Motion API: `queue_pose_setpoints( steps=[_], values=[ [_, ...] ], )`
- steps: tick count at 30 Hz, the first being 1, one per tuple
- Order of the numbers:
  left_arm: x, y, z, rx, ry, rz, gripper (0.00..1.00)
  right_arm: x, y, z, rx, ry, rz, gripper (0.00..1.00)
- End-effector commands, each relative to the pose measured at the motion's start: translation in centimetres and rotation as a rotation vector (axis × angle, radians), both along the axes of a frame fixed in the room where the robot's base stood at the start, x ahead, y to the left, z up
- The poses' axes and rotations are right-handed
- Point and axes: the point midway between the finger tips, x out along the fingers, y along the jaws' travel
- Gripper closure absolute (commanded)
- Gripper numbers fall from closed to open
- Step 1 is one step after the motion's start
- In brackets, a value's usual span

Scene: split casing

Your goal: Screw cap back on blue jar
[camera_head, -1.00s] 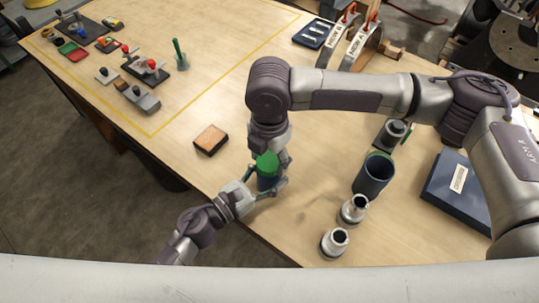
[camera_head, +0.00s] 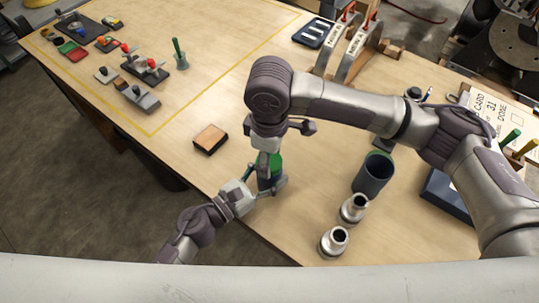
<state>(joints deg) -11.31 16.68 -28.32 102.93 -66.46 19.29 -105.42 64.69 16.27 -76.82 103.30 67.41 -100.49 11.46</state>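The blue jar (camera_head: 266,183) stands near the front edge of the table, with the green cap (camera_head: 275,162) at its top. Whether the cap is fully seated cannot be told. My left gripper (camera_head: 270,189) comes in from the left and is shut around the jar's lower body. My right gripper (camera_head: 288,135) is just above the cap with its fingers spread. One finger points out to the right, the other hangs in front of the cap and hides part of it.
A dark open cup (camera_head: 373,175) and two metal fittings (camera_head: 354,208) (camera_head: 333,242) stand right of the jar. A wood-topped block (camera_head: 210,138) lies to its left. Toggle parts (camera_head: 141,97) and a green-handled tool (camera_head: 180,56) sit farther back. The table's middle is clear.

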Motion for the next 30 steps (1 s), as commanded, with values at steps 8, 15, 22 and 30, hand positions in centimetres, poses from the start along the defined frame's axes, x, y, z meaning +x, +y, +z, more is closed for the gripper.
queue_pose_setpoints(
  steps=[8,15,22,30],
  values=[
    [-0.1,-0.1,0.0,-0.001,-0.001,-0.002,1.00,0.0,0.0,0.0,0.002,-0.002,0.004,0.17],
    [0.0,-0.1,0.0,-0.001,-0.001,-0.002,1.00,0.0,0.0,0.0,0.001,-0.001,0.005,0.17],
    [0.0,0.0,0.0,-0.001,-0.001,-0.001,1.00,0.1,0.1,1.8,0.003,-0.004,0.006,0.17],
    [0.0,0.0,0.0,-0.001,-0.001,-0.001,1.00,0.0,0.1,4.5,0.002,-0.002,0.006,0.17]
  ],
)
